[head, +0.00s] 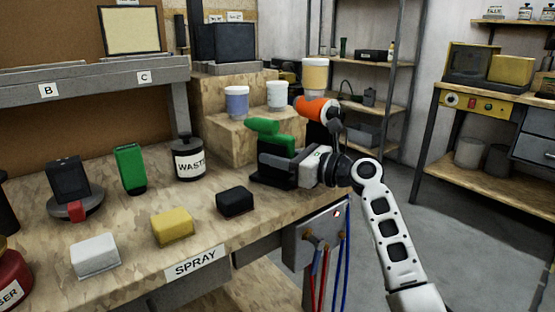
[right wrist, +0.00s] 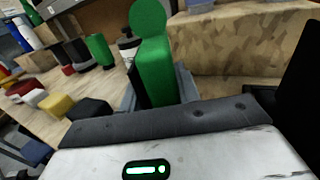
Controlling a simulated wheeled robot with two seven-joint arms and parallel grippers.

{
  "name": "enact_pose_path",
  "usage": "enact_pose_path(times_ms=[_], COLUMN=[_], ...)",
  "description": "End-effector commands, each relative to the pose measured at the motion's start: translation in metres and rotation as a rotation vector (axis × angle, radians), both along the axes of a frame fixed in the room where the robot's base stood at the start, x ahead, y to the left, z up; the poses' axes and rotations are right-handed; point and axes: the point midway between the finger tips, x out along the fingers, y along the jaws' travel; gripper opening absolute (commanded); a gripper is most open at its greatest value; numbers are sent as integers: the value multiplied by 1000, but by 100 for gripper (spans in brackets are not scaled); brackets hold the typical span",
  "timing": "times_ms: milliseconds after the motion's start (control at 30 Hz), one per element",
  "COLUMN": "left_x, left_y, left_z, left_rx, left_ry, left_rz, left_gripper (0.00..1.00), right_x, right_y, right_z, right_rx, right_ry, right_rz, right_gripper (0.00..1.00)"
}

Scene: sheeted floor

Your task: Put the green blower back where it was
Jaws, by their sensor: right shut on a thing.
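The green blower (head: 270,132) is in my right gripper (head: 270,166), at the bench's right side in front of the stepped wooden block. Its upper part shows above the dark fingers; they hide its lower part. In the right wrist view the blower (right wrist: 157,72) stands between the fingers, with a rounded top. I cannot tell whether it touches the bench. My right gripper is shut on it. My left gripper is not in view.
The bench (head: 205,225) holds a black block (head: 235,202), a yellow block (head: 172,227), a white block (head: 95,256), a green box-like item (head: 130,168) and a WASTE pot (head: 189,160). Jars and an orange item (head: 318,109) are by the stepped block (head: 212,133).

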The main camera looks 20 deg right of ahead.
Motion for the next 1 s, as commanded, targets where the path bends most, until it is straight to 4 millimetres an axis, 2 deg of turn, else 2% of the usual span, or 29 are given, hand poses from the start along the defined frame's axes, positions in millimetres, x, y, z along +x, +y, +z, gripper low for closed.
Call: enact_pose_path(times_ms=[233,267,300,333,667,767,1000], left_x=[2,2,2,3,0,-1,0], left_y=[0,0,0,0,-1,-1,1], left_z=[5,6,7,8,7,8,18], left_rx=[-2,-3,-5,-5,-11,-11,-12], left_ry=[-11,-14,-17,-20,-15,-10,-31], left_rz=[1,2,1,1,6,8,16], left_gripper=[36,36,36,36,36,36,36], right_x=[0,0,0,0,0,-9,-46], right_y=[0,0,0,0,0,-9,-42], right_z=[0,-1,-1,-1,2,1,1], right_rx=[3,1,1,1,-1,0,-3], right_ry=[-2,1,1,1,-1,1,2], right_rz=[0,0,0,0,0,-2,-2], right_gripper=[24,41,52,54,54,54,54])
